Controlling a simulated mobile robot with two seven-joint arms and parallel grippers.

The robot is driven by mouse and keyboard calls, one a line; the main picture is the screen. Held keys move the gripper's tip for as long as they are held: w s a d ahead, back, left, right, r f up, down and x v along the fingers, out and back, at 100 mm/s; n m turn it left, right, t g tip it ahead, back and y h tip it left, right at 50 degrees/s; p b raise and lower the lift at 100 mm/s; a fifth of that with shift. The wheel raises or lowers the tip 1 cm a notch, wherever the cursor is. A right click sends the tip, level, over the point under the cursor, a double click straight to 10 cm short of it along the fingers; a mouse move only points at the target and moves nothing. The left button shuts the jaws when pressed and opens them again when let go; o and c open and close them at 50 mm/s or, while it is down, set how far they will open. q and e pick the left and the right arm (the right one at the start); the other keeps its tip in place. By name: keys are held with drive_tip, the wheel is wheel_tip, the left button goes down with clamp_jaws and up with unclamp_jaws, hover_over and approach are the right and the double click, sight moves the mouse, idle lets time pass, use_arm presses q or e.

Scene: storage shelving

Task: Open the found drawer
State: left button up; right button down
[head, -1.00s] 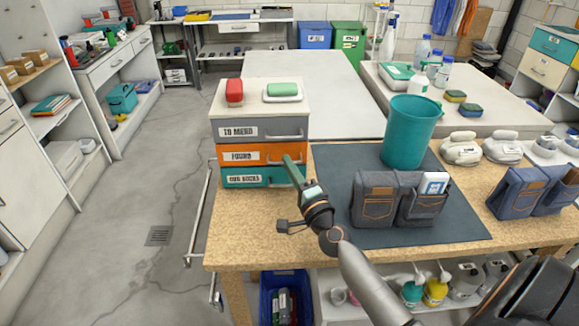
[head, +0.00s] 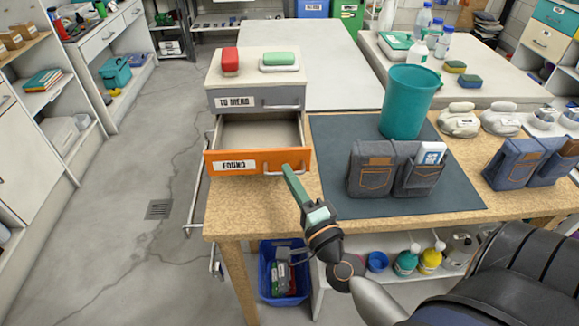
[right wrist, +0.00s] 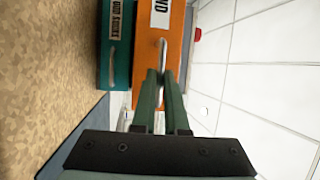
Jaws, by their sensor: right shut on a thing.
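The orange drawer labelled FOUND (head: 257,162) is pulled well out of the small cabinet, and its inside (head: 258,133) looks empty. It is the middle drawer, under the grey TO MEND drawer (head: 256,99), which is closed. My right gripper (head: 287,172) is at the right side of the orange front, shut on the drawer's handle (head: 292,168). In the right wrist view the green fingers (right wrist: 159,82) close around the pale handle (right wrist: 162,52) of the orange front (right wrist: 174,45). The teal drawer (right wrist: 116,45) below is closed. My left gripper is not in view.
A red item (head: 230,60) and a green bar on a white dish (head: 279,62) stand on the cabinet. A teal bin (head: 408,103) and denim pouches (head: 373,172) are on the dark mat (head: 340,135) to the right. A blue crate (head: 267,272) is below the table.

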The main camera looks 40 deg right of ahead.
drive_tip(key=shift+f, duration=0.1)
drive_tip(key=c, duration=1.1)
unclamp_jaws()
drive_tip(key=shift+c, duration=0.2)
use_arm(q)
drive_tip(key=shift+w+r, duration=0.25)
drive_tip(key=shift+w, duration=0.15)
use_arm(e)
drive_tip(key=shift+o, duration=1)
drive_tip(key=shift+s, duration=0.1)
use_arm(q)
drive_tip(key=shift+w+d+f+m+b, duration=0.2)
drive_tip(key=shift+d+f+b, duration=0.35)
drive_tip(key=shift+b, duration=0.45)
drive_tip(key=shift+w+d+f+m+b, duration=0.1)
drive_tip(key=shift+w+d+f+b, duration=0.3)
drive_tip(key=shift+b, duration=0.6)
use_arm(e)
drive_tip(key=v, duration=1.2)
drive_tip(key=shift+s, duration=0.15)
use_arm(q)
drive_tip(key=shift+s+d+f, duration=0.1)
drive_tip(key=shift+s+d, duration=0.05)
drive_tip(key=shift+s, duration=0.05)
